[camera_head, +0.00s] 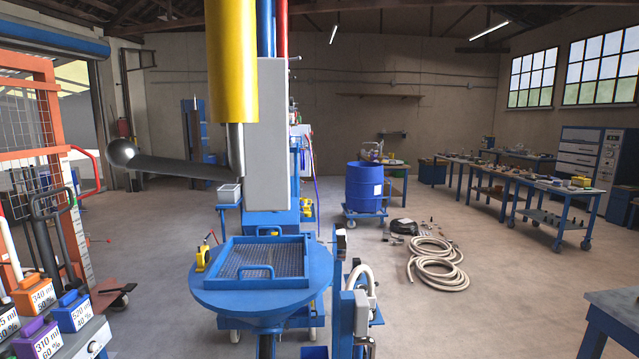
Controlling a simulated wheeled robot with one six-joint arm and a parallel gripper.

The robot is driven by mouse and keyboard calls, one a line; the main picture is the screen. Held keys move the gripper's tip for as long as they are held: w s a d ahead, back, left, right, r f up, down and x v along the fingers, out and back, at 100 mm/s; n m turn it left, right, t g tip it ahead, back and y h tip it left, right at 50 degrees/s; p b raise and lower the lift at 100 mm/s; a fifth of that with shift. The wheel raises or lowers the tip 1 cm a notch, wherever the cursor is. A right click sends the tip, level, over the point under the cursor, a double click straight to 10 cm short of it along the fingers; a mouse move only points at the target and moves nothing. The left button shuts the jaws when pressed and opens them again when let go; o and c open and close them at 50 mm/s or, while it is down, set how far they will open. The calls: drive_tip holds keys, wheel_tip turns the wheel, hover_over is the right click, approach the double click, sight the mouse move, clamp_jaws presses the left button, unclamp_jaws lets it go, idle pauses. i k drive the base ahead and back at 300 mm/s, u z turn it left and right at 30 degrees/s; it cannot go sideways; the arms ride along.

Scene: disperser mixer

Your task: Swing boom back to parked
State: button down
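The mixer stands in the middle of the view. A thick yellow cylinder (231,62) hangs at its top, with a grey metal rod (235,150) below it. A tall light-grey housing (267,135) stands beside the cylinder. A dark bar (180,168) with a shiny round knob (121,152) reaches out to the left from near the rod. I cannot tell where the bar joins the mixer. I cannot make out my gripper in this view.
A blue drum (364,188) stands behind on the right, with coiled hoses (437,262) on the floor. Workbenches (540,185) line the right. Floor between is open.

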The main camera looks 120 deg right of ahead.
sight(266, 185)
drive_tip(key=u, duration=0.05)
drive_tip(key=k, duration=2.2)
drive_tip(key=z, duration=1.6)
